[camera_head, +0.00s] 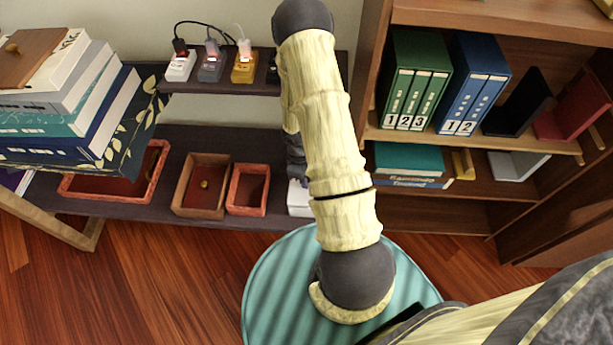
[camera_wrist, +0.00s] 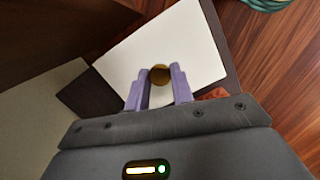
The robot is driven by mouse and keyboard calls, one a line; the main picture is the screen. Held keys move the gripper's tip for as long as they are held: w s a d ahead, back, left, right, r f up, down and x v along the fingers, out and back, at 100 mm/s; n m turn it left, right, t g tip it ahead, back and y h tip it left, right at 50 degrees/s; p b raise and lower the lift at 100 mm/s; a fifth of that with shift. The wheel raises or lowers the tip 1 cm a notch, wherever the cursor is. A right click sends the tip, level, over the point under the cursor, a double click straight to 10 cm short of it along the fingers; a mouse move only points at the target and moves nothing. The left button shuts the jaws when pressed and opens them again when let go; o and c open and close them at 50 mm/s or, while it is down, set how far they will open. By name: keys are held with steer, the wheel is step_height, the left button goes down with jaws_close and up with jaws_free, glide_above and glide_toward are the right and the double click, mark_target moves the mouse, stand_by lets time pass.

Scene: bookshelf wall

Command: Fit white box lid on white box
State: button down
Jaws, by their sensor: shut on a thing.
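The white box lid (camera_wrist: 195,45) fills the middle of the wrist view as a flat white panel with a round gold knob (camera_wrist: 160,74). My gripper (camera_wrist: 159,78) has its two purple fingers on either side of the knob, shut on it. In the head view a small white box shape (camera_head: 299,199) shows at the lower shelf's front edge, partly behind my arm. I cannot tell there whether it is the box, the lid or both. In the wrist view the lid hides whatever is directly beneath it, so its seating on the white box cannot be seen.
A brown box (camera_head: 185,199) and a red box (camera_head: 246,209) stand left of the white shape on the dark lower shelf (camera_head: 215,140). A large red tray (camera_head: 80,187) is farther left. Stacked books (camera_head: 70,130) and a bookcase (camera_head: 450,205) flank the shelf.

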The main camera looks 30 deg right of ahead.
steer(key=shift+f+b, duration=0.45)
steer(key=shift+f, duration=0.2)
steer(key=c, duration=1.1)
jaws_free()
steer(key=r+p, duration=0.1)
steer(key=r, duration=0.4)
steer(key=w+a+r+p, duration=0.1)
steer(key=r+p, duration=0.1)
steer(key=r, duration=0.4)
steer(key=w+r+p, duration=0.1)
steer(key=r+p, duration=0.1)
steer(key=r, duration=0.4)
steer(key=shift+w+a+r, duration=0.15)
steer(key=shift+w+a, duration=0.05)
